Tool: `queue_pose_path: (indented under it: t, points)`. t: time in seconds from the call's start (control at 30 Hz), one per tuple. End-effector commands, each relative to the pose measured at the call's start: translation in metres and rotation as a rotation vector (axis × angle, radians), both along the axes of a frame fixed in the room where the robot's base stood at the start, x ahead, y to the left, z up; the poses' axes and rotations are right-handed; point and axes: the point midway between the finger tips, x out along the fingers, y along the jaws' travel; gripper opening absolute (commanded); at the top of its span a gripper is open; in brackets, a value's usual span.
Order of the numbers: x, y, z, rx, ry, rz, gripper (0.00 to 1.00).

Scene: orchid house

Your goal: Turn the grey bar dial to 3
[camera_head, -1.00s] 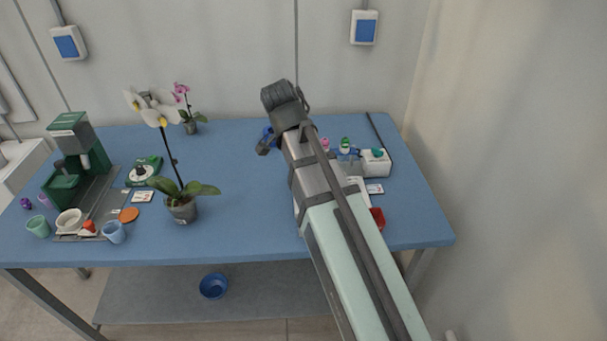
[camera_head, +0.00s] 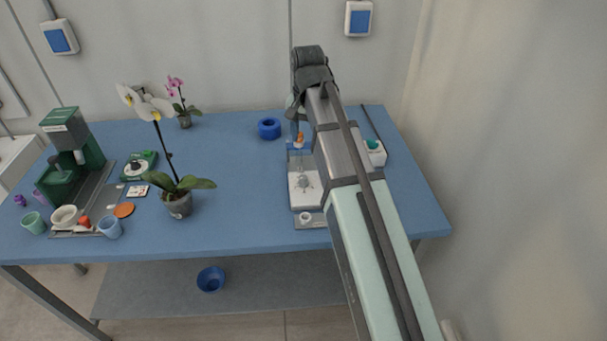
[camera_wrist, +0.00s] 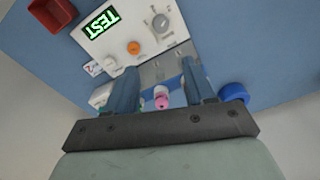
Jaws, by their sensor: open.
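The grey bar dial (camera_wrist: 160,24) is on a white panel (camera_wrist: 113,42), above and beyond my fingertips in the wrist view. It has a round face with marks around it, too small to read. In the head view the dial (camera_head: 303,182) shows on the white panel (camera_head: 297,201) left of my arm. My gripper (camera_wrist: 160,68) is open, with its two blue fingers apart and nothing between the tips; it does not touch the dial. An orange knob (camera_wrist: 134,47) and a lit TEST display (camera_wrist: 102,22) share the panel. My arm hides the panel's right part in the head view.
A pink-topped item (camera_wrist: 161,97) is seen between the finger bases. A red container (camera_wrist: 55,12) lies beyond the display. A potted white orchid (camera_head: 178,204) stands left; the blue table between is clear.

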Motion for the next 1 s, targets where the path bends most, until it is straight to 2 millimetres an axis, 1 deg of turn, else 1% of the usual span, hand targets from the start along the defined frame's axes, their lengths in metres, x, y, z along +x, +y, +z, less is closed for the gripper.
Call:
queue_pose_path:
  t: [0.1,0.2,0.3,0.47,0.67,1.0]
  points:
    - [-0.006,0.005,0.000,0.021,0.026,0.173,0.53]
    - [-0.008,0.006,0.000,0.022,0.036,0.280,0.53]
    - [-0.009,0.005,0.000,0.020,0.039,0.346,0.53]
    - [-0.009,0.005,-0.005,0.018,0.038,0.380,0.53]
    - [-0.010,0.006,-0.027,0.018,0.039,0.380,0.53]
    - [-0.010,0.007,-0.078,0.018,0.039,0.378,0.53]
